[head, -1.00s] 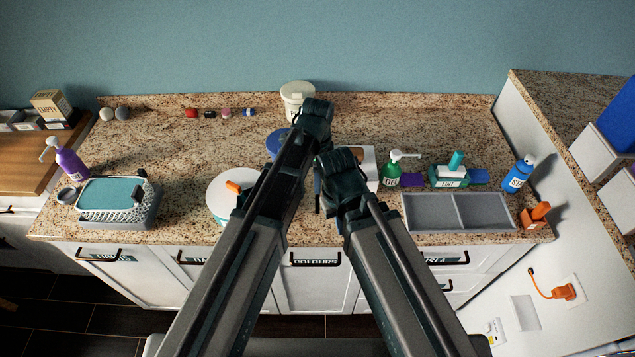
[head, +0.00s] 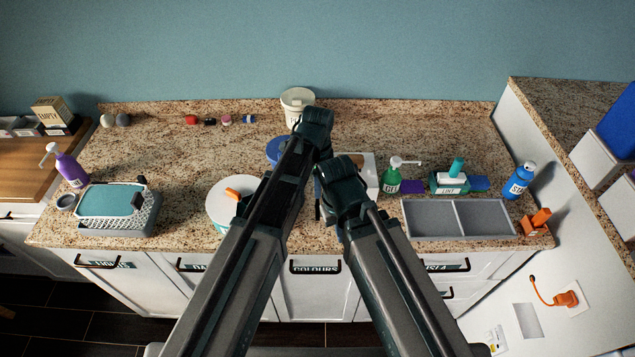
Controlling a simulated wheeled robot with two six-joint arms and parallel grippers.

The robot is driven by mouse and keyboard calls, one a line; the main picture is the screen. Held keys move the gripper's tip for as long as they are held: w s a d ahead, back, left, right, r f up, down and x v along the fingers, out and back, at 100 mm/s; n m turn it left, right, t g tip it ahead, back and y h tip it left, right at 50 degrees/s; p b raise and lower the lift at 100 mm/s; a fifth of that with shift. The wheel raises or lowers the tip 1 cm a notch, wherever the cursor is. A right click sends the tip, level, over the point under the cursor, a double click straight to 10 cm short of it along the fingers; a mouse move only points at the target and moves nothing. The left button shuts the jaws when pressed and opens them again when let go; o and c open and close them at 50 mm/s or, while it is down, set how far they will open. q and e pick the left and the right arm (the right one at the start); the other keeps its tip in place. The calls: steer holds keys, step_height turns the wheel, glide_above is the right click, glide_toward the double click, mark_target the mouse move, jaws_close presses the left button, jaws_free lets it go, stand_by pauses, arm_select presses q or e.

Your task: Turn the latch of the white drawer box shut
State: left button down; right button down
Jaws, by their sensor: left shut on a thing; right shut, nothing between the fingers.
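The white drawer box (head: 370,174) stands on the granite counter near the middle. In the head view my arms and grippers cover most of it, and its latch is hidden. My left gripper (head: 318,152) is above and at the left of the box. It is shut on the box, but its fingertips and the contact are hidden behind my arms. My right gripper (head: 320,205) is lower, in front of the box. It is shut and empty, with a dark finger part showing at its left. Whether it touches the latch cannot be seen.
A white round tub with an orange handle (head: 222,205) stands left of my arms. A grey two-part tray (head: 455,218), a green bottle (head: 391,180) and a lint box (head: 449,184) are at right. A white bucket (head: 297,98) is behind.

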arm_select(q)
steer(key=n, duration=0.8)
steer(key=shift+n, duration=0.3)
steer(key=n, duration=0.4)
steer(key=shift+n, duration=2.5)
steer(key=shift+c, duration=1.2)
jaws_free()
